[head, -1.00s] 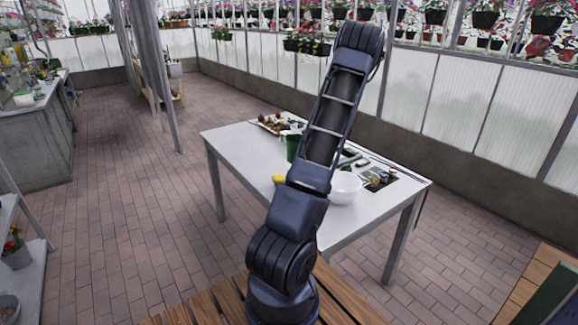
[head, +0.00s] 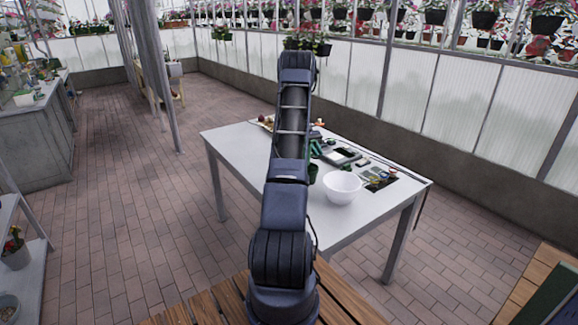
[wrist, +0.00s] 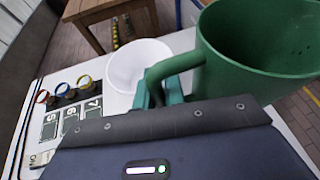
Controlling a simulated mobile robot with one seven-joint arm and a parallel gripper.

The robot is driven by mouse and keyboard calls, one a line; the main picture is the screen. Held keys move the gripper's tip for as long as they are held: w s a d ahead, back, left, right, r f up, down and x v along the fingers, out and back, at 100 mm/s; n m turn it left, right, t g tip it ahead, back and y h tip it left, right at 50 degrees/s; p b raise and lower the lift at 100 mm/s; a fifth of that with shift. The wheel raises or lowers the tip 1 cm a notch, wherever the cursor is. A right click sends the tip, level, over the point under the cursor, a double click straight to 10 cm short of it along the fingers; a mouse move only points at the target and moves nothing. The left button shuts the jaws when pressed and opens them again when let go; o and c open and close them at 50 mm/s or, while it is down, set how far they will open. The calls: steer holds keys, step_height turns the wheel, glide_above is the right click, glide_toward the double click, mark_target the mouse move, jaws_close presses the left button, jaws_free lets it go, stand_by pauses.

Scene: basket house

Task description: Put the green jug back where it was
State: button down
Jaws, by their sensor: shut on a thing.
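The green jug (wrist: 255,60) fills the upper right of the wrist view, with its open mouth showing. Its handle (wrist: 175,66) points left, toward my gripper. My gripper (wrist: 157,92) has its teal fingers shut on the jug's handle. In the head view my arm hides the gripper and most of the jug; a dark green part, probably the jug (head: 313,172), shows just right of the arm. I cannot tell whether the jug touches the table.
A white bowl (head: 342,187) stands on the white table (head: 238,160), close to the jug; it also shows in the wrist view (wrist: 132,58). Number cards (wrist: 70,122) and coloured rings (wrist: 62,88) lie beyond it. The table's left part looks clear.

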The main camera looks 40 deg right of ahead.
steer(key=w+d+r+n+t+h, duration=0.1)
steer(key=w+r+n+t+h, duration=0.35)
steer(key=w, duration=0.55)
steer(key=w+d+r+n+t+h, duration=0.1)
steer(key=w+r+n+t+h, duration=0.15)
steer(key=w+n+h, duration=0.65)
steer(key=w+d+r+n+t+h, duration=0.1)
steer(key=w+r+n+t+h, duration=0.25)
steer(key=w, duration=0.85)
steer(key=shift+n+y, duration=0.4)
steer(key=shift+y, duration=0.1)
step_height(320, 180, down, 24)
steer(key=shift+w+d+f, duration=0.1)
steer(key=shift+f, duration=0.1)
steer(key=c, duration=1.5)
jaws_free()
